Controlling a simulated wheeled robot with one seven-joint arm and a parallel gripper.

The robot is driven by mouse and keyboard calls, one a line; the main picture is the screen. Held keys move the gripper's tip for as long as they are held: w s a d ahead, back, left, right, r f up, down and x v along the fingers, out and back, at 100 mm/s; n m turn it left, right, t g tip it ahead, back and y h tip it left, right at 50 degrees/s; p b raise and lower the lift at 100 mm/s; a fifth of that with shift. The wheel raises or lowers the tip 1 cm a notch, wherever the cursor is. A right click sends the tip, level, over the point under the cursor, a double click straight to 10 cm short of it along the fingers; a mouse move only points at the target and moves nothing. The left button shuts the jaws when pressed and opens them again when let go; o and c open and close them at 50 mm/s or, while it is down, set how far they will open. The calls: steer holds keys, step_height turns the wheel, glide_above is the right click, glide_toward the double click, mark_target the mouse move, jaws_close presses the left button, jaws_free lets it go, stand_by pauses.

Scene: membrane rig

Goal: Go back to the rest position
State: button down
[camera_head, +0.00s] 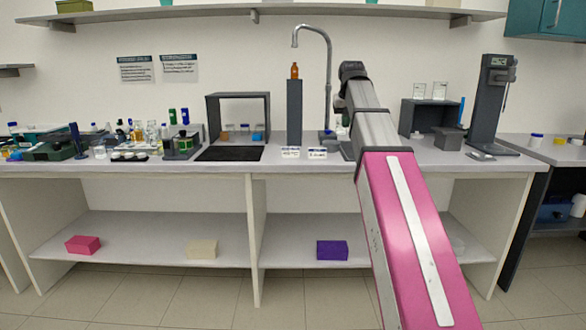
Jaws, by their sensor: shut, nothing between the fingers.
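My arm reaches from the bottom right up over the bench. Its pink link and grey forearm lead to a dark joint in front of the wall, right of the tap. My gripper's fingers cannot be made out; the far end of the arm is hidden behind my own forearm. No held object shows.
The bench (220,169) carries a dark open frame (238,97), a grey pillar (294,112) with a brown bottle (294,71), a tall tap (329,70), and a dark stand (487,105) at right. Glassware crowds the left. A shelf (190,17) runs above.

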steer(key=s+f+g, duration=0.1)
steer(key=s+f, duration=0.2)
steer(key=f, duration=1.2)
steer(key=s+f+g, duration=0.1)
steer(key=s+f, duration=0.1)
steer(key=f, duration=1.2)
steer(key=s+f, duration=0.8)
steer(key=f, duration=0.4)
steer(key=s+f+g, duration=0.1)
steer(key=s+f, duration=0.8)
steer(key=f, duration=0.4)
steer(key=shift+d, duration=0.2)
